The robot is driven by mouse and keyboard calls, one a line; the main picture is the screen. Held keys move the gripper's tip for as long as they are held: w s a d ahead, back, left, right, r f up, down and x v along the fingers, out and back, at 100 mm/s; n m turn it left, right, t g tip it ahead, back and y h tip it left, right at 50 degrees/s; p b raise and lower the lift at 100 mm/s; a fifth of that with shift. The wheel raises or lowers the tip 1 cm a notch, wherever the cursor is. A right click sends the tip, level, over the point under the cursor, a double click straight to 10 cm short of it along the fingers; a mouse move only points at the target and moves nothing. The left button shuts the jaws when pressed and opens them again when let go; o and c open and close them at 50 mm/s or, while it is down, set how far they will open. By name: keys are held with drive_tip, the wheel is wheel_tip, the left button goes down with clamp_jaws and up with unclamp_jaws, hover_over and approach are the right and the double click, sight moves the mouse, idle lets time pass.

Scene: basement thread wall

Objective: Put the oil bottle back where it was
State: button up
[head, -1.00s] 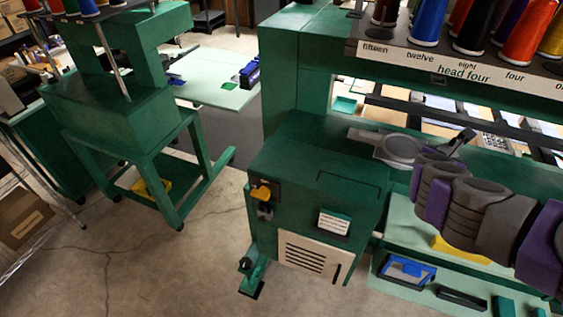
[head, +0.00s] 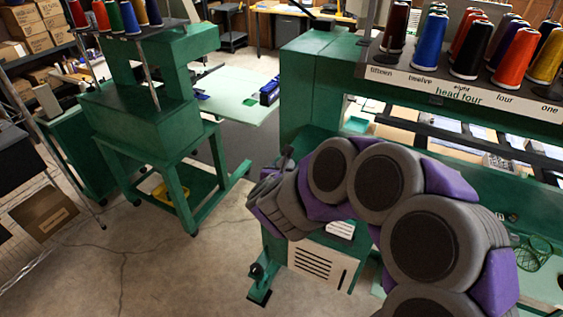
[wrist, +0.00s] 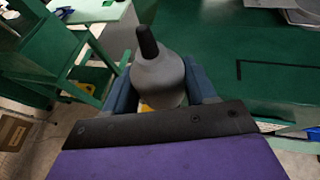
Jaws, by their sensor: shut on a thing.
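The oil bottle (wrist: 157,78) is grey with a black nozzle and shows in the wrist view, nozzle pointing up and away. My gripper (wrist: 160,92) is shut on it, with a blue-grey finger on each side. The bottle's lower part is hidden behind the dark wrist plate. In the head view my gripper (head: 268,192) is at the left end of my arm, in front of the green machine cabinet (head: 330,258). A small dark tip above it may be the nozzle. I cannot tell the bottle's original place.
The cabinet's flat green top (wrist: 250,80) lies to the right in the wrist view. Thread cones (head: 470,45) stand on the rack above. A second green machine stand (head: 155,130) is at the left. Open concrete floor (head: 170,265) lies between. A wire basket (head: 533,254) is at the right.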

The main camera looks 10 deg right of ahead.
drive_tip(key=shift+s+a+f+h+p, duration=0.15)
drive_tip(key=shift+s+a+p, duration=0.1)
drive_tip(key=shift+s, duration=0.1)
drive_tip(key=shift+s+a+f+h+p, duration=0.1)
drive_tip(key=shift+s+f+h+p, duration=0.1)
drive_tip(key=shift+s, duration=0.1)
drive_tip(key=w+d+m+h+p, duration=0.1)
drive_tip(key=w+p, duration=0.1)
drive_tip(key=w, duration=0.2)
drive_tip(key=w+d+m+g+h+p, duration=0.1)
drive_tip(key=w+p, duration=0.2)
drive_tip(key=w, duration=0.1)
drive_tip(key=w+d+f+m+g+h+p, duration=0.1)
drive_tip(key=w+p, duration=0.1)
drive_tip(key=w, duration=0.2)
drive_tip(key=shift+w+m, duration=0.1)
drive_tip(key=shift+m, duration=0.3)
drive_tip(key=shift+f, duration=1.65)
drive_tip(key=shift+f, duration=0.15)
drive_tip(key=o, duration=1.1)
drive_tip(key=shift+c, duration=0.2)
